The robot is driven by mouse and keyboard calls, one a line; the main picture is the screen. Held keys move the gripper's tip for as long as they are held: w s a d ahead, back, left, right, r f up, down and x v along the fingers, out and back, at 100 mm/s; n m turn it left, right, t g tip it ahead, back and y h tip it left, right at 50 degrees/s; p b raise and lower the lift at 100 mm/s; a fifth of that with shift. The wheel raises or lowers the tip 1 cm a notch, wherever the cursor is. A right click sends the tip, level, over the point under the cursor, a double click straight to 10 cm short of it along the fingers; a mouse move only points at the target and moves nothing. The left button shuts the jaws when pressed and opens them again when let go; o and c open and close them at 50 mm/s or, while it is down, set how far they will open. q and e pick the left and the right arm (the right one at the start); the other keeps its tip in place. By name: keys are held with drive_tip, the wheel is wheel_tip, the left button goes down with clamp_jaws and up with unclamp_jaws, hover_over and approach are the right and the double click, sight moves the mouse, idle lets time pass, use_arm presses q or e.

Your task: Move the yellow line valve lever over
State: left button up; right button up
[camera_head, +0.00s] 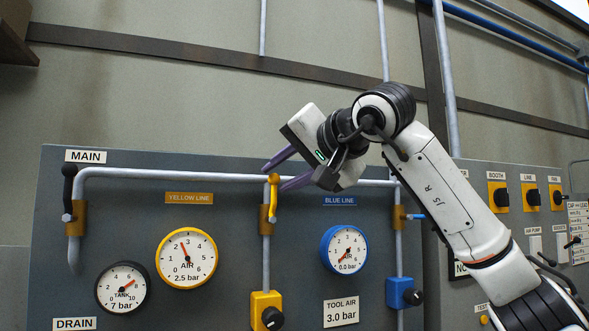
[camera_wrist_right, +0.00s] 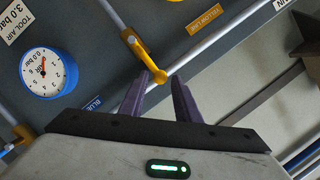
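The yellow line valve lever (camera_head: 273,193) stands upright along the vertical pipe, right of the YELLOW LINE label (camera_head: 189,198). Its brass valve body (camera_head: 265,226) is on that pipe. My right gripper (camera_head: 273,176) is open, its purple fingers reaching in from the right at the lever's top end. In the right wrist view, the lever (camera_wrist_right: 141,50) runs from its pivot toward the gap between the fingertips (camera_wrist_right: 162,79). Its end appears at or between the tips; I cannot tell whether they touch. My left gripper is not in view.
The black main lever (camera_head: 69,188) is at left, the blue lever (camera_head: 413,216) at right. Gauges, including the yellow-rimmed one (camera_head: 187,258), and a yellow regulator (camera_head: 266,310) sit lower on the panel.

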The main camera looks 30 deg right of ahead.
drive_tip(key=shift+w+f, duration=0.2)
drive_tip(key=shift+w, duration=0.15)
drive_tip(key=c, duration=0.4)
drive_tip(key=shift+c, duration=0.2)
drive_tip(key=shift+s+d+f, duration=0.15)
drive_tip(key=shift+d+f, duration=0.1)
drive_tip(key=shift+d, duration=0.6)
drive_tip(key=shift+c, duration=0.5)
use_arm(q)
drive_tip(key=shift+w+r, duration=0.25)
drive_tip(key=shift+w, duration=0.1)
use_arm(e)
drive_tip(key=shift+d+f, duration=0.1)
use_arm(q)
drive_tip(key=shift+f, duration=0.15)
use_arm(e)
drive_tip(key=shift+s+d+f, duration=0.15)
drive_tip(key=shift+d+f, duration=0.05)
drive_tip(key=shift+d, duration=0.3)
drive_tip(key=shift+s+d+f, duration=0.15)
drive_tip(key=shift+d+f, duration=0.05)
drive_tip(key=shift+d, duration=0.3)
